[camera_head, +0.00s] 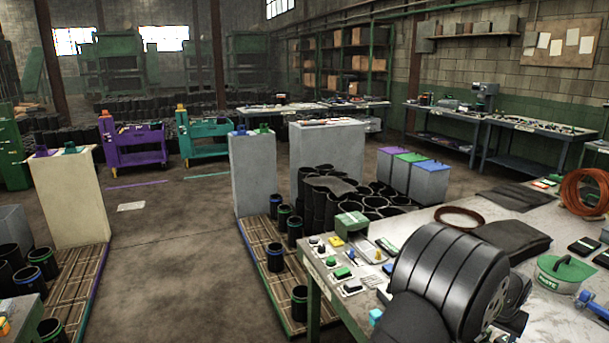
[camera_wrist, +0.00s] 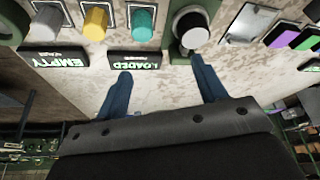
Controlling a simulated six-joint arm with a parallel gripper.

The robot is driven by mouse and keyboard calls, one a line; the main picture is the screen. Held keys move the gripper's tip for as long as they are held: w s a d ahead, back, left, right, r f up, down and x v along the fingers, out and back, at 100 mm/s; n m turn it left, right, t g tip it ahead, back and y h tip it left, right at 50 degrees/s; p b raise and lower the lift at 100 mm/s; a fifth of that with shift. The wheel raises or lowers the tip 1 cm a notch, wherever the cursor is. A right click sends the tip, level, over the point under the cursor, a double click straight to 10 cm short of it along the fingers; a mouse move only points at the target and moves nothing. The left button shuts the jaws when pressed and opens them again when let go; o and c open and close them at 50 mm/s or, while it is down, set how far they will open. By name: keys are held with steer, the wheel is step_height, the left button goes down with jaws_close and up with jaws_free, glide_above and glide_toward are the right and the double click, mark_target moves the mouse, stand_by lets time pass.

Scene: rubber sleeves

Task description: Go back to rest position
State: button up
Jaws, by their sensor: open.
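My gripper (camera_wrist: 160,67) shows in the wrist view with its two blue fingers spread apart and nothing between them. It faces a worn, pale panel (camera_wrist: 75,88) of buttons. The right fingertip is just below a round silver-faced knob (camera_wrist: 192,28) with a dark rim; I cannot tell whether they touch. The left fingertip is below the "LOADED" label (camera_wrist: 138,61). Grey (camera_wrist: 46,22), yellow (camera_wrist: 96,20) and teal (camera_wrist: 142,22) buttons sit above the labels. In the head view, my dark arm covers part of the workbench at the lower right.
The workbench (camera_head: 338,300) carries small coloured boxes, black rubber sheets (camera_head: 495,240), orange coils (camera_head: 585,192) and a green-lidded pot (camera_head: 565,273). Pallets with black sleeves (camera_head: 275,257) stand left of it. Grey pedestals (camera_head: 253,175) stand behind. Open concrete floor (camera_head: 170,245) lies between the pallets.

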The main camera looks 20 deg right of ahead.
steer(key=s+a+r, duration=0.2)
steer(key=s+a, duration=0.8)
steer(key=s, duration=0.5)
steer(key=w+d+f, duration=0.1)
steer(key=w+f, duration=0.1)
steer(key=w, duration=0.1)
steer(key=w+f, duration=0.3)
steer(key=w, duration=0.1)
steer(key=w+d+f, duration=0.1)
steer(key=w+f, duration=0.1)
steer(key=w, duration=0.2)
steer(key=shift+w+d+f, duration=0.15)
steer(key=shift+d+f, duration=0.15)
steer(key=shift+f, duration=0.05)
steer(key=shift+w+f, duration=0.1)
steer(key=shift+f, duration=0.35)
